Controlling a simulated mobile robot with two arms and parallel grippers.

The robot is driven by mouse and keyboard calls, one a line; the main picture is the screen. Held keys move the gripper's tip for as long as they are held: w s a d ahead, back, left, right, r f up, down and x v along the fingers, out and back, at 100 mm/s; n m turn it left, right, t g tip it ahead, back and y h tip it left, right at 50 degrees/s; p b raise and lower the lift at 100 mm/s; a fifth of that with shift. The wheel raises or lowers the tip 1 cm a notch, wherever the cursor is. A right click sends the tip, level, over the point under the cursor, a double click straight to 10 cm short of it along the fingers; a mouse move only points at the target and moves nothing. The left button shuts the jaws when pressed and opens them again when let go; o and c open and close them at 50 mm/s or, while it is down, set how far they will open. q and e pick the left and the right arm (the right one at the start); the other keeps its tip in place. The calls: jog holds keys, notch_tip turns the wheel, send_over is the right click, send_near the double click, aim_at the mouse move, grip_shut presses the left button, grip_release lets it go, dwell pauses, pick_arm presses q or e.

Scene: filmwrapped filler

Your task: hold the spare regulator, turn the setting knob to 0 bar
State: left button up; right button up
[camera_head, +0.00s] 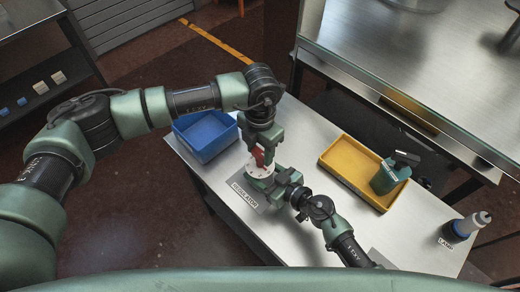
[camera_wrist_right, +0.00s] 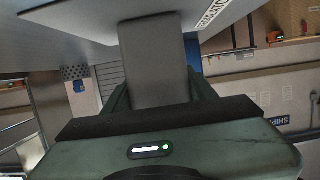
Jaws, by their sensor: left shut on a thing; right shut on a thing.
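The regulator shows in the head view as a small red part (camera_head: 257,156) above a whitish part (camera_head: 251,171), just behind the REGULATOR label plate (camera_head: 245,192). My left gripper (camera_head: 262,147) comes down from above and is shut at the red part. My right gripper (camera_head: 268,178) reaches in from the lower right and is shut at the whitish part. The two grippers nearly meet and cover most of the regulator. The setting knob and its scale cannot be made out. In the right wrist view a grey finger (camera_wrist_right: 155,65) fills the middle, and the held part is hidden.
On the metal table (camera_head: 305,235) a blue bin (camera_head: 205,140) stands at the back left. A bottle-like lamp (camera_head: 463,230) stands near the right end. A higher metal bench (camera_head: 420,60) rises behind.

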aim_at(260, 152)
pick_arm(q)
jog(key=shift+r, duration=0.1)
jog(key=o, duration=1.4)
jog(key=shift+c, duration=0.2)
notch_tip(260, 152, up, 12)
pick_arm(e)
jog(key=o, duration=1.8)
